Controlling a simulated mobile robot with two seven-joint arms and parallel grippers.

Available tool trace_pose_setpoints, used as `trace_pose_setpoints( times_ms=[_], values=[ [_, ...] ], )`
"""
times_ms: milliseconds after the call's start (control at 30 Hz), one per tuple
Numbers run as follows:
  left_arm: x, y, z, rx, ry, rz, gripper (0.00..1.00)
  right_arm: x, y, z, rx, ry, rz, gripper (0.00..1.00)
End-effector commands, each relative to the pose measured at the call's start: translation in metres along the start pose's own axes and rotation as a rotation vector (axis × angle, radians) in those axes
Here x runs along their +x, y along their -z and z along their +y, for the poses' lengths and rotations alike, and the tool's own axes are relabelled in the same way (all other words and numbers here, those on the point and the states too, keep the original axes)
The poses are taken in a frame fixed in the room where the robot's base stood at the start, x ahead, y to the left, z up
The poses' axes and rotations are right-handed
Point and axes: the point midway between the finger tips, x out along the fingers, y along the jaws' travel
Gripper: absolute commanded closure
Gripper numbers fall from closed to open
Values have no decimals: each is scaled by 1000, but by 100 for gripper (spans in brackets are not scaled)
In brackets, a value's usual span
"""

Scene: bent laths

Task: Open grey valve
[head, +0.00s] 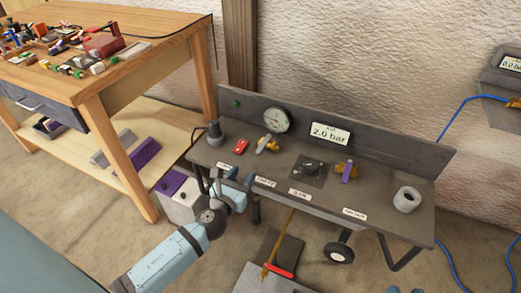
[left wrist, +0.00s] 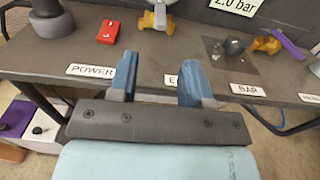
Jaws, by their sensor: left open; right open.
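The grey-handled valve (head: 267,144) has a brass body and stands on the dark bench panel, behind the second label from the left. In the left wrist view it shows at the top edge (left wrist: 156,16), partly cut off. My left gripper (head: 239,176) is open and empty at the front edge of the bench, in front of the valve and apart from it. Its two blue fingers (left wrist: 158,70) point toward the valve, with a label between them partly hidden. My right gripper is not in view.
A red block (head: 241,146) lies left of the valve. A dark knob (head: 312,167) and a purple-handled valve (head: 347,171) stand to its right. A gauge (head: 276,120) and a "2.0 bar" display (head: 330,133) are behind. A wooden workbench (head: 150,50) stands at left.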

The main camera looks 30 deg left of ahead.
Motion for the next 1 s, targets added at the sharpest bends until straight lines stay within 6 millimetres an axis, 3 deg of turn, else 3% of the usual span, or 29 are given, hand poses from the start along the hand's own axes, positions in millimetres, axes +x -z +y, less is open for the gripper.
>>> trace_pose_setpoints(
  times_ms=[300, 500, 700, 933, 1000],
  values=[
    [70, -1, 0, -3, 0, -3, 55, -2, -14, 3, 3, -8, -35, 57],
    [97, 0, 0, -5, 0, -1, 55, 0, -6, 2, 4, -3, -2, 57],
    [106, 0, 0, -4, 0, 0, 55, 3, 6, 1, 1, 3, 27, 57],
    [107, 0, 0, -4, 0, 0, 55, 2, 5, 0, 3, 4, 23, 57],
    [107, 0, 0, -4, 0, 0, 69, 2, 3, 0, 3, 4, 21, 57]
  ],
)
